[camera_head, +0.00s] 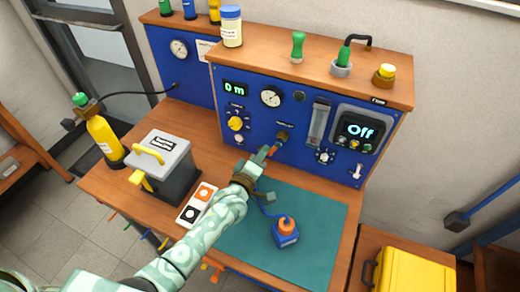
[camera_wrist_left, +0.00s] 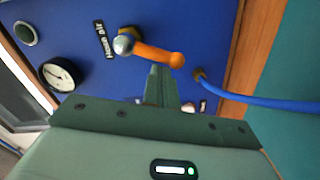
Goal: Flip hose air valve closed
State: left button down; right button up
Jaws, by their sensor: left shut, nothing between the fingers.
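The hose air valve lever (camera_wrist_left: 150,52) is an orange handle on a silver pivot (camera_wrist_left: 124,44), beside a small label on the blue panel in the left wrist view. In the head view a small orange-red bit of the lever (camera_head: 271,152) shows just past my fingertips. My left gripper (camera_head: 261,157) is shut and empty at the panel front. In the left wrist view its fingers (camera_wrist_left: 161,75) lie by the ball end of the lever; I cannot tell whether they touch. A blue hose (camera_wrist_left: 250,99) runs from a brass fitting beside the lever. My right gripper is not in view.
A blue regulator (camera_head: 285,237) with an orange knob stands on the green mat (camera_head: 313,263). A grey box (camera_head: 163,164) with a yellow handle and a switch plate (camera_head: 195,205) are left of my forearm. A wooden shelf (camera_head: 315,75) tops the panel. The mat's right side is clear.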

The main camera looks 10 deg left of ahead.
pick_arm(q)
jog(key=shift+s+d+f+n+b, duration=0.15)
jog(key=shift+d+f+n, duration=0.25)
jog(key=shift+n, duration=0.7)
jog(key=shift+d+f+n+b, duration=0.25)
jog(key=shift+d+n, duration=0.15)
jog(key=shift+n, duration=0.7)
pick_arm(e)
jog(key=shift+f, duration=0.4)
